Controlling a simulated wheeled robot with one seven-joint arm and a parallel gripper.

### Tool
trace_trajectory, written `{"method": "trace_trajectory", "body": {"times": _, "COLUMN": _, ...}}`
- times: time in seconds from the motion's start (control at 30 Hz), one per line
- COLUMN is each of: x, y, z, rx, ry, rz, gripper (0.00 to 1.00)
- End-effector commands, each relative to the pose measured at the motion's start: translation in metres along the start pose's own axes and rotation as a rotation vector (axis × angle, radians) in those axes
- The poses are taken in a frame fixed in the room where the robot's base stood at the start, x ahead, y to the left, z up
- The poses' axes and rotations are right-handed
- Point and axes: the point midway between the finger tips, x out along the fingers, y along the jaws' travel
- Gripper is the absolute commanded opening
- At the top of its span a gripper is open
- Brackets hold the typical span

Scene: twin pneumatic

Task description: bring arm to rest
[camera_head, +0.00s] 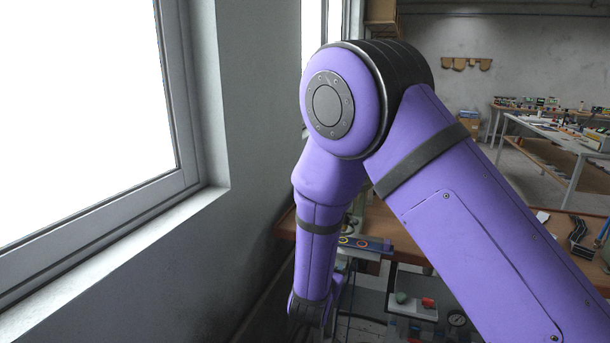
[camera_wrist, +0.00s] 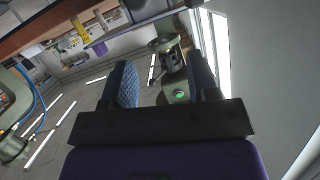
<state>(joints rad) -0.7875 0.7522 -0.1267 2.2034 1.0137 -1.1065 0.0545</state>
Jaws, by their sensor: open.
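My purple arm fills the middle and right of the head view, bent at a joint, with its lower link hanging down beside the wall. My gripper is not visible in the head view; it lies hidden or below the frame. In the wrist view my gripper (camera_wrist: 160,85) is open, with its two dark fingers apart. One finger shows a blue textured pad. Behind the gap between the fingers is a metal fitting with a small green spot (camera_wrist: 180,95). I cannot tell whether it touches a finger.
A wall with a bright window (camera_head: 85,105) stands close on the left of my arm. A wooden workbench (camera_head: 400,235) with small parts is behind the arm. A lower shelf (camera_head: 412,305) holds a red part (camera_head: 428,303) and a gauge (camera_head: 457,318). More tables (camera_head: 550,130) stand far right.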

Motion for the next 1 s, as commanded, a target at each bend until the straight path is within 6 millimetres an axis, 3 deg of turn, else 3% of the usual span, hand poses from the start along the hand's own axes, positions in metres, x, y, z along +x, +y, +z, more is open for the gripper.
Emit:
{"method": "trace_trajectory", "body": {"times": 0.03, "x": 0.002, "y": 0.0, "z": -0.018, "rx": 0.028, "ry": -0.036, "rz": -0.013, "gripper": 0.54}}
{"method": "trace_trajectory", "body": {"times": 0.23, "x": -0.003, "y": 0.003, "z": -0.072, "rx": 0.09, "ry": -0.191, "rz": -0.085, "gripper": 0.54}}
{"method": "trace_trajectory", "body": {"times": 0.47, "x": -0.023, "y": 0.017, "z": -0.134, "rx": 0.12, "ry": -0.338, "rz": -0.178, "gripper": 0.54}}
{"method": "trace_trajectory", "body": {"times": 0.77, "x": -0.072, "y": 0.055, "z": -0.204, "rx": 0.087, "ry": -0.489, "rz": -0.288, "gripper": 0.54}}
{"method": "trace_trajectory", "body": {"times": 1.0, "x": -0.125, "y": 0.1, "z": -0.246, "rx": 0.009, "ry": -0.582, "rz": -0.34, "gripper": 0.54}}
